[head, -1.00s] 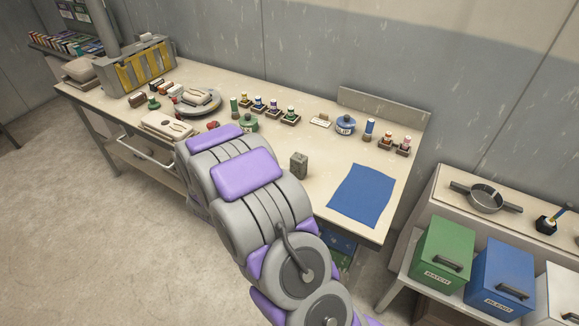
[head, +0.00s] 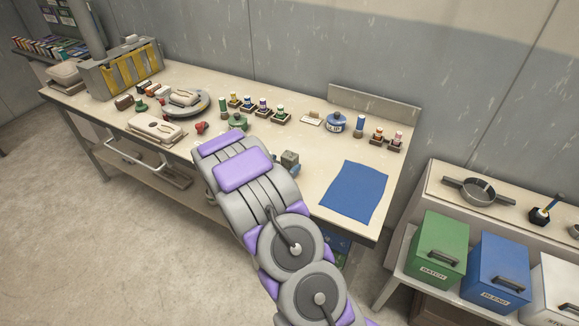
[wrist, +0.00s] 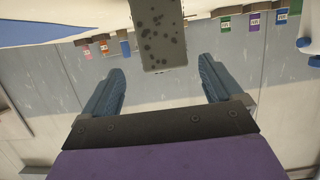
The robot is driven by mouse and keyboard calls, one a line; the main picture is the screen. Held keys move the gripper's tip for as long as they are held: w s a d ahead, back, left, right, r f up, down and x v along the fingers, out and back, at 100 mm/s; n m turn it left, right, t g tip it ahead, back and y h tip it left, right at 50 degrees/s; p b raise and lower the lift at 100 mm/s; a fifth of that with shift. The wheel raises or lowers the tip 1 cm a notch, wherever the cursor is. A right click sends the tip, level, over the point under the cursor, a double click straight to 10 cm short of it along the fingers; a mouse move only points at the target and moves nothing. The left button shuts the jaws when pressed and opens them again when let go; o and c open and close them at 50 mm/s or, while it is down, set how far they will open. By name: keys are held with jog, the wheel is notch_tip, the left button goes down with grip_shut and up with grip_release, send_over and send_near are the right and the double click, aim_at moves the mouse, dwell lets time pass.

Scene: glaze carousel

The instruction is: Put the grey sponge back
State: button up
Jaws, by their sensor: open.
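The grey sponge (head: 290,157) stands upright on the worktable, left of the blue cloth. In the wrist view the sponge (wrist: 158,35) is a grey block with dark spots, just beyond the fingertips and in line with the gap between them. In the head view my arm hides most of the gripper; a bit of blue finger shows close by the sponge. I cannot tell whether it touches.
The blue cloth (head: 354,191) lies at the table's right end. Behind the sponge stand a green pot (head: 237,121), a blue lidded pot (head: 335,123) and several small bottles in dark holders. Green (head: 440,247) and blue (head: 499,272) bins stand to the right.

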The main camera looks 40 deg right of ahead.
aim_at(290, 154)
jog(key=shift+w+b+x, duration=0.15)
jog(key=shift+b+x, duration=0.3)
jog(key=shift+x, duration=1.05)
jog(key=shift+w+b+x, duration=0.1)
jog(key=shift+b+x, duration=0.3)
jog(key=shift+x, duration=1.1)
jog(key=shift+r, duration=0.2)
jog(key=shift+a, duration=0.1)
jog(key=c, duration=1.2)
jog(key=shift+o, duration=0.2)
jog(key=shift+r, duration=0.15)
notch_tip(290, 154, up, 4)
jog(key=shift+f+p, duration=0.1)
jog(key=shift+p, duration=0.8)
jog(key=s+a+p, duration=0.1)
jog(key=s+a, duration=0.7)
jog(key=s, duration=0.5)
jog(key=shift+s+a+r+p, duration=0.2)
jog(key=shift+a+r+p, duration=0.2)
jog(key=shift+r, duration=0.1)
